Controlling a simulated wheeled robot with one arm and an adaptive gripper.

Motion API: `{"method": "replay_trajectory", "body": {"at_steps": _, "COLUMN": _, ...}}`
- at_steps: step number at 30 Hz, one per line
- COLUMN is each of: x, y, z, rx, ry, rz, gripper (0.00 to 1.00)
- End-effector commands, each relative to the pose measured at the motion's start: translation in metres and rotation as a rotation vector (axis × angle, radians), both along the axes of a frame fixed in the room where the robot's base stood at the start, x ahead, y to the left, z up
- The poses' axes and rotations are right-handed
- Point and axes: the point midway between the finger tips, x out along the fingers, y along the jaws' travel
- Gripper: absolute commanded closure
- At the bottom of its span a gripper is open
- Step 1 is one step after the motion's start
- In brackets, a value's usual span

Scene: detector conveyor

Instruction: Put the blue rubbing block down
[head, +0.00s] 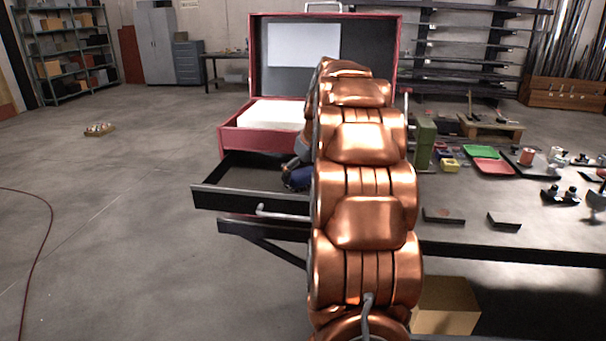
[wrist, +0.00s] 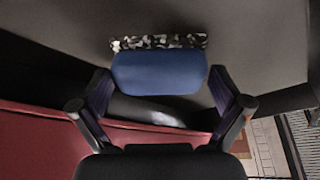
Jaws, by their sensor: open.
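The blue rubbing block (wrist: 159,73) has a rounded blue body and a black-and-white speckled strip along its far edge. In the wrist view it lies on a dark grey surface. My gripper (wrist: 160,82) is open, with one dark finger on each side of the block. The fingertips are close to its ends; whether they touch it I cannot tell. In the head view my copper-coloured arm reaches over the open dark drawer (head: 250,176) of a red chest (head: 262,142). A small dark blue patch shows there beside the arm, and the arm hides much of that area.
The chest's lid stands open behind the drawer. A dark workbench (head: 465,225) on the right carries a green tray (head: 492,167), a red tray (head: 481,152) and several small parts. A cardboard box (head: 445,308) sits below the bench. The floor on the left is mostly clear.

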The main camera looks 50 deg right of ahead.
Motion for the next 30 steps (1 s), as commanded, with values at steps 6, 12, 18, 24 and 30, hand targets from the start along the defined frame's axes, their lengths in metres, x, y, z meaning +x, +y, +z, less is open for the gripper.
{"method": "replay_trajectory", "body": {"at_steps": 6, "x": -0.006, "y": 0.001, "z": 0.017, "rx": 0.001, "ry": -0.002, "rz": 0.000, "gripper": 0.00}}
{"method": "replay_trajectory", "body": {"at_steps": 12, "x": -0.017, "y": 0.003, "z": 0.045, "rx": -0.002, "ry": -0.004, "rz": 0.000, "gripper": 0.00}}
{"method": "replay_trajectory", "body": {"at_steps": 18, "x": -0.027, "y": 0.005, "z": 0.069, "rx": -0.003, "ry": -0.003, "rz": 0.000, "gripper": 0.00}}
{"method": "replay_trajectory", "body": {"at_steps": 24, "x": -0.036, "y": 0.006, "z": 0.090, "rx": -0.001, "ry": -0.003, "rz": 0.000, "gripper": 0.00}}
{"method": "replay_trajectory", "body": {"at_steps": 30, "x": -0.041, "y": 0.007, "z": 0.105, "rx": -0.003, "ry": -0.004, "rz": -0.001, "gripper": 0.00}}
